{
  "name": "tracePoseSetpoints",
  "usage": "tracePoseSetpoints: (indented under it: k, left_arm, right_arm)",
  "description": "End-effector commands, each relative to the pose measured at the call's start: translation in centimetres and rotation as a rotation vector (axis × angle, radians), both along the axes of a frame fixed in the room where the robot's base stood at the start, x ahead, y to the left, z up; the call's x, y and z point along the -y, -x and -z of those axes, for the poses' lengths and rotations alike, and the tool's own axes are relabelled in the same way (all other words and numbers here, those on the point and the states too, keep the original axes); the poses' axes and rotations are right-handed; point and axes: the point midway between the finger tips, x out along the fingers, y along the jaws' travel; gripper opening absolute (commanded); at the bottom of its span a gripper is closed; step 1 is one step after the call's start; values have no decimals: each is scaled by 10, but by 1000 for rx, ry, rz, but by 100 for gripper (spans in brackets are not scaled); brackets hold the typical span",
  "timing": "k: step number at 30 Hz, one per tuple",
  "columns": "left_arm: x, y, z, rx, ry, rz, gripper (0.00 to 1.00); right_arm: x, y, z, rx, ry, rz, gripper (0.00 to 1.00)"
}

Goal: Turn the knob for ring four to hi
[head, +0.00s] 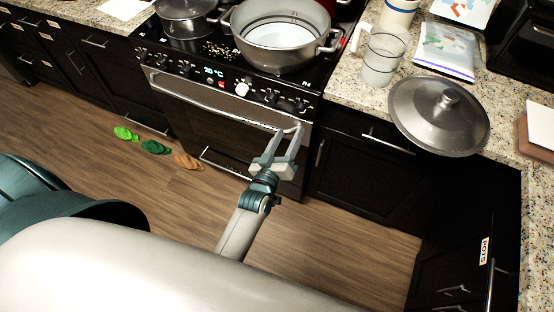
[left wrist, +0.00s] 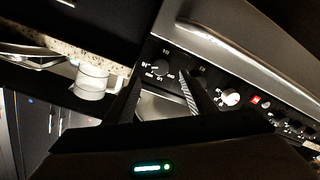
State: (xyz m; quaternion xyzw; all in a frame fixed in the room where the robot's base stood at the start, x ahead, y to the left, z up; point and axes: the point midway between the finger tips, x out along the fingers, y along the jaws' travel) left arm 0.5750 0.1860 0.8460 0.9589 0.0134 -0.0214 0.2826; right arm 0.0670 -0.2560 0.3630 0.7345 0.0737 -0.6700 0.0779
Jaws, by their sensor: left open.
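The stove's front panel (head: 215,80) carries a row of dark knobs and one white knob (head: 242,89). The rightmost dark knob (head: 293,101) sits below a small marking that looks like R4. My left gripper (head: 288,133) is open and empty, in front of the oven door and below that end of the panel in the head view. In the left wrist view the open fingers (left wrist: 162,82) point at the panel, with the end knob (left wrist: 160,69) just beyond the tips and its small markings around it. The fingers look apart from the knob. My right gripper is not in view.
A large steel pot (head: 285,40) and a smaller pot (head: 187,18) stand on the stove top. The oven handle (head: 215,107) juts out below the panel. A clear cup (head: 383,58) and a steel lid (head: 440,112) are on the counter right of the stove.

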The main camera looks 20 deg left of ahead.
Motion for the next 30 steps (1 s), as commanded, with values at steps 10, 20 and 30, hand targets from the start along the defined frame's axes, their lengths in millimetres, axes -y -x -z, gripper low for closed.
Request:
tracePoseSetpoints:
  k: [10, 20, 30]
  left_arm:
    - [1, 63, -1, -1, -1, -1, 50]
    - [1, 86, -4, 0, -1, 0, 50]
    - [1, 87, -4, 0, -1, 0, 50]
  right_arm:
    - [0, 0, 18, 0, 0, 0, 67]
    - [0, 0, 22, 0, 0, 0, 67]
    - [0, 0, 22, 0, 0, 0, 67]
